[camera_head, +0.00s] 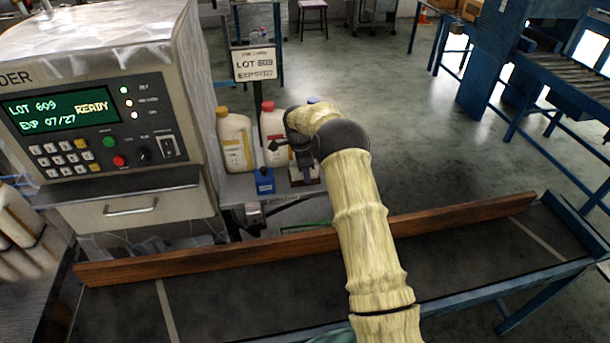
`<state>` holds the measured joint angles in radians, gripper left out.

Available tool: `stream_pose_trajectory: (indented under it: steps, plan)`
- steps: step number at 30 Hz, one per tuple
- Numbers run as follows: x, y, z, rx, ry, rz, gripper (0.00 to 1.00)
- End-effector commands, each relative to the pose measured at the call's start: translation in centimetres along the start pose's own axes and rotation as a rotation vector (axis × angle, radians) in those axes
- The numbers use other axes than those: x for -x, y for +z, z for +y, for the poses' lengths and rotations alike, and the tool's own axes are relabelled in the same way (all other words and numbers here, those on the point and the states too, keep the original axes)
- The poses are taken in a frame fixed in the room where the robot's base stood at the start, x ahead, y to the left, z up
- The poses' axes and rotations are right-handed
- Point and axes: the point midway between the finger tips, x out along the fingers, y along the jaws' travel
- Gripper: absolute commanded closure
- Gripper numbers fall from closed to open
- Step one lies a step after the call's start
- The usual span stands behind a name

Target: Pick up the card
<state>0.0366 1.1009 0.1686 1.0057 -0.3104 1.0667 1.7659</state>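A white card-like sign (254,64) with LOT and EXP lines stands in a dark frame on a post behind the bottles. I cannot tell whether this is the card of the task, and no other card is clear. My arm reaches forward over the bench and bends down at its far end. My gripper (304,172) is small and dark there, in front of the bottles and just right of a small blue box (265,181). A small pale and dark item (306,187) lies below it, partly hidden. Whether the fingers are open or hold anything is too small to tell.
A yellow-capped bottle (235,140) and a red-capped bottle (271,132) stand left of my gripper. A grey coder machine (110,120) reading LOT 609, EXP 07/27, READY fills the left.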

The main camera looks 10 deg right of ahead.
Motion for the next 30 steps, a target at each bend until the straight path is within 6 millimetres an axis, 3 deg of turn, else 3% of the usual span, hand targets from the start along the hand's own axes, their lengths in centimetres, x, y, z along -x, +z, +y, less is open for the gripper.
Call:
stream_pose_trajectory:
  steps: [9,14,25,30]
  plan:
    - [-0.2,0.1,0.0,0.0,0.0,-0.001,0.72]
    - [-0.2,0.1,0.0,0.0,0.0,-0.001,1.0]
    - [-0.2,0.0,0.0,0.0,0.0,0.0,1.0]
    - [0.9,-0.1,-0.1,-0.001,-0.002,0.001,1.0]
